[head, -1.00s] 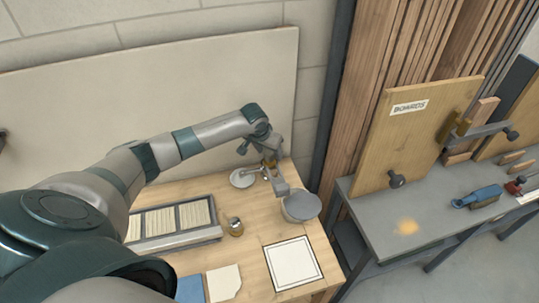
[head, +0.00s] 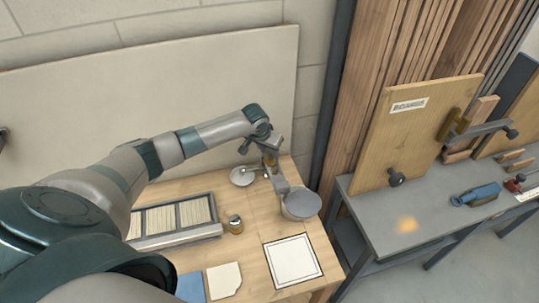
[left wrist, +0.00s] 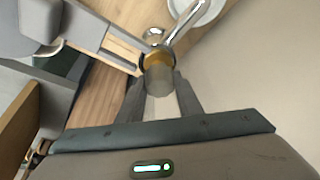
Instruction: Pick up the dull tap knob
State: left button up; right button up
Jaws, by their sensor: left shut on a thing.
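My left gripper (left wrist: 158,92) is shut on a dull grey, cylindrical tap knob (left wrist: 158,77) with a brass-coloured band at its far end. In the head view the left gripper (head: 270,164) is at the back right of the wooden table, and the brass part shows between its fingers. A shiny chrome tap (left wrist: 178,27) shows just beyond the knob in the left wrist view. I cannot tell whether the knob touches it. A white round dish (head: 242,176) is beside the gripper. My right gripper is not in view.
A small brass-and-chrome piece (head: 236,225) stands near the grey slotted tray (head: 176,238). A white square plate (head: 292,261) lies at the front. The back wall panel (head: 230,80) is close behind the arm.

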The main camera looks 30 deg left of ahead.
pick_arm(q)
jog(key=shift+r, duration=0.2)
jog(key=shift+r+b, duration=0.45)
jog(key=shift+r, duration=0.15)
notch_tip(320, 180, up, 2)
jog(key=shift+r+b, duration=0.2)
jog(key=shift+b, duration=0.45)
jog(key=d+r+b, duration=0.1)
jog(key=d+r, duration=0.2)
jog(key=d, duration=0.2)
jog(key=s+d+r+b, duration=0.1)
jog(key=d+r+b, duration=0.1)
jog(key=d+r, duration=0.2)
jog(key=d, duration=0.2)
jog(key=shift+s+d, duration=0.2)
jog(key=shift+d, duration=0.1)
